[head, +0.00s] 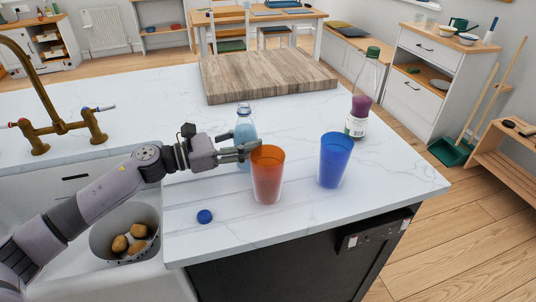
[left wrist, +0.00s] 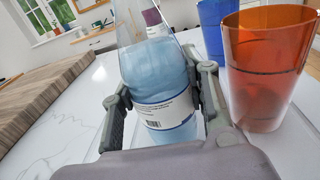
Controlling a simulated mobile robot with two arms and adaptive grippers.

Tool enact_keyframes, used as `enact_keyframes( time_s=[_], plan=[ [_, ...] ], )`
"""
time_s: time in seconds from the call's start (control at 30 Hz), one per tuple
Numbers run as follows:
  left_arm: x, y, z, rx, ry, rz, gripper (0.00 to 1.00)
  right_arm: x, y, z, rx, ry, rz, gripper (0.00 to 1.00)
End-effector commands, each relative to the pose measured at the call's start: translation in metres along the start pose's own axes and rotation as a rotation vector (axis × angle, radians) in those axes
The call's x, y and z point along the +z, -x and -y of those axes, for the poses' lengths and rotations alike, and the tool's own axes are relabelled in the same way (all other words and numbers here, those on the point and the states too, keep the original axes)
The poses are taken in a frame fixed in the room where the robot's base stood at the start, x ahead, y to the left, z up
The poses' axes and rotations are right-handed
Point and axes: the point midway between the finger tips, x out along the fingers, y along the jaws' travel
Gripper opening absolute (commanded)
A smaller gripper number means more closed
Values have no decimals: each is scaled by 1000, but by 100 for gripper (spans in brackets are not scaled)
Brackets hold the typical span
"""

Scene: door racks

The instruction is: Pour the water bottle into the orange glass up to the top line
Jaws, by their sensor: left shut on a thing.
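My left gripper (head: 238,151) is shut around a clear water bottle (head: 245,129) with light blue liquid and a white label. The bottle stands upright, its cap off, just behind and left of the orange glass. In the left wrist view the bottle (left wrist: 158,85) sits between both fingers. The orange glass (head: 267,178) stands upright on the counter, right beside the gripper; it also shows in the left wrist view (left wrist: 268,70), with a dark line around it. I cannot make out any water in it. My right gripper is not in view.
A blue glass (head: 335,162) stands right of the orange one. A blue cap (head: 205,216) lies near the counter's front. A bottle of purple liquid (head: 360,100) and a wooden board (head: 268,75) are farther back. The sink with a brass tap (head: 55,120) and a colander (head: 122,236) is at left.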

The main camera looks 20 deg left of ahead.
Motion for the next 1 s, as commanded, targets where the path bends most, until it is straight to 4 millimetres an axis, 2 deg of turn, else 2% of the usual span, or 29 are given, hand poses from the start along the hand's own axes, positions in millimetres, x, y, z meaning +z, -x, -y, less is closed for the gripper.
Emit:
enact_keyframes(
  time_s=[1.0],
  plan=[
    [3,-1,5,0,-476,-72,4,-2,12,-6,7,3,-2,69]
  ],
)
